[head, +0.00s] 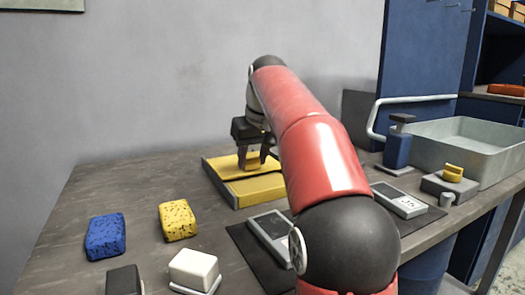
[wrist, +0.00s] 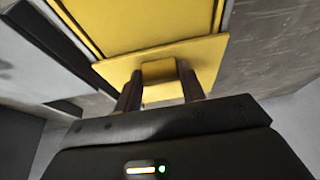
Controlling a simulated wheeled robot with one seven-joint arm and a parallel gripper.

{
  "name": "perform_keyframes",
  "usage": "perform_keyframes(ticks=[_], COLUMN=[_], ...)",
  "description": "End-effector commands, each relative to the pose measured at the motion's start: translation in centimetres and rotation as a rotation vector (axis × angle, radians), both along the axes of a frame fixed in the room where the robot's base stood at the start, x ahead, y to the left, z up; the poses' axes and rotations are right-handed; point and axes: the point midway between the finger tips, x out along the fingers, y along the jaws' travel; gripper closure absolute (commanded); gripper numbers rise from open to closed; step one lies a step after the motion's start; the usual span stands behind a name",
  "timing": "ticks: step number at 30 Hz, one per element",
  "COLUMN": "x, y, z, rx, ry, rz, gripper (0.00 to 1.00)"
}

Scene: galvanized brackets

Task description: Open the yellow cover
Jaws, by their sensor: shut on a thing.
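The yellow cover (head: 235,167) is on a low yellow box (head: 262,190) on the table, left of my arm in the head view. In the wrist view the cover (wrist: 112,72) is a flat plate with a raised block handle (wrist: 158,72), and a rimmed yellow surface (wrist: 140,22) lies beyond it. My gripper (head: 257,160) points down over the cover. In the wrist view my gripper (wrist: 160,80) is shut on the handle, one finger on each side. I cannot tell how far the cover is off the box. My arm hides the box's right end.
A blue sponge (head: 106,236), a yellow speckled sponge (head: 177,220) and a white block (head: 194,268) lie at the front left. Grey devices (head: 270,235) (head: 400,200) lie on a dark mat. A blue bottle (head: 397,150) and a grey tub (head: 470,150) stand right. Table behind the box is clear.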

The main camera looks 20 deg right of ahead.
Motion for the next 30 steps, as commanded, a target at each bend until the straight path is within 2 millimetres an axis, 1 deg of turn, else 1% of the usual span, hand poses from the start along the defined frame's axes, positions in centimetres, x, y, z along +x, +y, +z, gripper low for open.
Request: perform_keyframes(ticks=[1,3,6,9,16,17,18,21,22,30], x=[0.8,1.7,2.6,2.9,2.9,2.9,2.9,2.9,2.9,2.8], y=[0.0,0.0,0.1,0.1,0.1,0.1,0.1,0.1,0.1,0.1], z=[0.4,0.3,0.2,0.1,0.1,0.1,0.1,0.1,0.1,0.1], rx=[0.0,0.0,-0.001,-0.002,-0.001,-0.001,-0.001,-0.001,-0.001,-0.001], ry=[0.001,0.001,-0.001,-0.002,-0.003,-0.003,-0.003,-0.002,-0.002,-0.001], rz=[0.0,0.0,0.001,-0.001,-0.002,-0.002,-0.002,-0.002,-0.002,-0.001], gripper=[1.0,1.0,1.0,1.0,1.0,0.59,0.54,0.41,0.38,0.38])
